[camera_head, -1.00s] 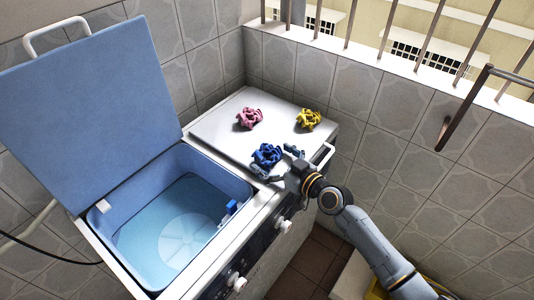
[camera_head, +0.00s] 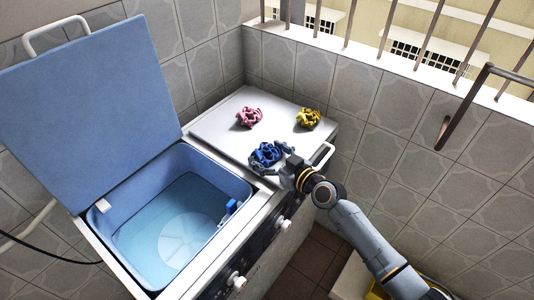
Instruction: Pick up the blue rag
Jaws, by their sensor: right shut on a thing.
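The blue rag (camera_head: 266,154) is a crumpled bundle on the white lid at the right side of the washing machine, near its front edge. My right gripper (camera_head: 270,157) reaches in from the lower right, with its fingers on either side of the rag, shut on it. The rag appears to be still at the height of the lid; whether it is lifted at all I cannot tell. My left gripper is not in view.
A pink rag (camera_head: 249,117) and a yellow rag (camera_head: 308,118) lie on the same white lid (camera_head: 215,125), behind the blue one. The open tub (camera_head: 135,198) with water stands to the left, its blue lid (camera_head: 85,105) raised. A tiled wall and barred window stand behind.

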